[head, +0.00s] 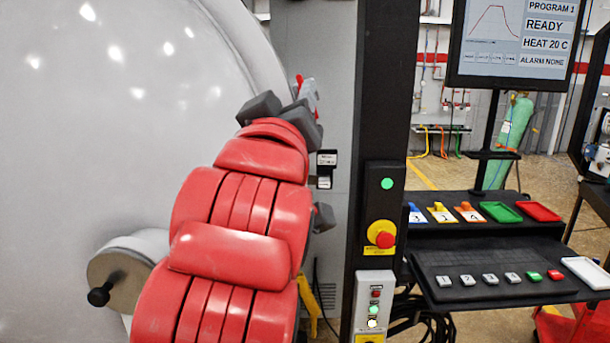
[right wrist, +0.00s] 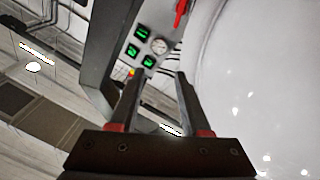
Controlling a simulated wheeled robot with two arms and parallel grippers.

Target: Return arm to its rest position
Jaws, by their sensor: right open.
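My right arm, red and segmented, reaches up across the middle of the head view. Its dark gripper (head: 284,108) is at the top of the arm, in front of the edge of the large pale furnace door (head: 90,130). In the right wrist view the gripper (right wrist: 160,75) has its two fingers apart, with nothing held between them. A red handle (head: 308,92) shows just behind the gripper in the head view, and it seems also to show in the right wrist view (right wrist: 181,13); the gripper looks apart from it there. My left gripper is not in view.
A black post carries a red emergency button (head: 385,240). Right of it are a black shelf (head: 440,262) with small labelled blocks, green (head: 501,212) and red trays (head: 540,211), and a screen (head: 515,40) reading READY. A round door knob (head: 99,296) juts out lower left.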

